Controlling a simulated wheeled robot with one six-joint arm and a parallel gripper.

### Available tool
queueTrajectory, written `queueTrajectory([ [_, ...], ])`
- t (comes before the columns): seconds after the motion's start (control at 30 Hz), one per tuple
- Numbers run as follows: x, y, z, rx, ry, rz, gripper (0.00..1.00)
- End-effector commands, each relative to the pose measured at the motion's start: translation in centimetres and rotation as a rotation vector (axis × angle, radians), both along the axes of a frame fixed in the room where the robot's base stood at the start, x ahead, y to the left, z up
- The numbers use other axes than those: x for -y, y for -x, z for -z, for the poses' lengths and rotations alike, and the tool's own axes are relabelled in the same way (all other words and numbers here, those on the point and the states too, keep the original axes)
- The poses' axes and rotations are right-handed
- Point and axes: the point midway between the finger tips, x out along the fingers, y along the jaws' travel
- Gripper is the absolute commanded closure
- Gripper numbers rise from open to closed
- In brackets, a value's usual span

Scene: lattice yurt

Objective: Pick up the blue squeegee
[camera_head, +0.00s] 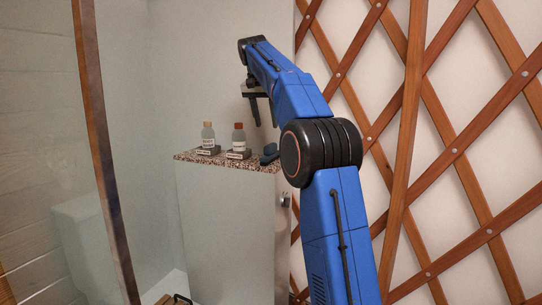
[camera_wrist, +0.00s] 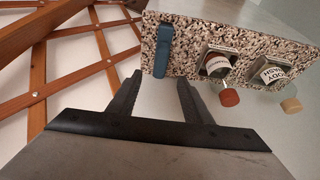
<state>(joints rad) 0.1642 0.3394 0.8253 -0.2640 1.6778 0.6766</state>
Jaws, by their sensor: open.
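The blue squeegee (camera_head: 269,152) rests on the right end of a speckled stone top in the head view, partly hidden by my arm's elbow joint. In the wrist view the squeegee (camera_wrist: 163,48) lies on the stone top, its long side running up the picture. My gripper (camera_head: 264,116) is above the stone top, fingers pointing down. In the wrist view my gripper (camera_wrist: 160,78) is open and empty, with the squeegee beyond its fingertips and roughly in line with the gap. The fingers appear apart from it.
A red-capped bottle (camera_head: 238,140) and a tan-capped bottle (camera_head: 208,136) stand in holders left of the squeegee on the speckled stone top (camera_head: 187,157). A pale cabinet (camera_head: 225,220) is below. A wooden lattice wall (camera_head: 455,152) is at right, and a glass panel (camera_head: 45,130) at left.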

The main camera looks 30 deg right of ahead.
Motion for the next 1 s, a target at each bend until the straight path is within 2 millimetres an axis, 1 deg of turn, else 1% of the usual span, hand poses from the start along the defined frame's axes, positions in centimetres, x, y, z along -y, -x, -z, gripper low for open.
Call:
queueTrajectory([
  [0.03, 0.3, -0.1, 0.9, -0.003, 0.0, 0.001, 0.55],
  [0.2, 1.1, -0.8, 3.6, -0.002, 0.0, -0.001, 0.55],
  [0.4, 2.1, -1.6, 6.5, -0.001, 0.0, 0.0, 0.55],
  [0.67, 2.5, -2.0, 7.9, -0.001, -0.001, 0.0, 0.55],
  [1.0, 3.6, -3.1, 11.7, 0.0, 0.0, 0.0, 0.55],
])
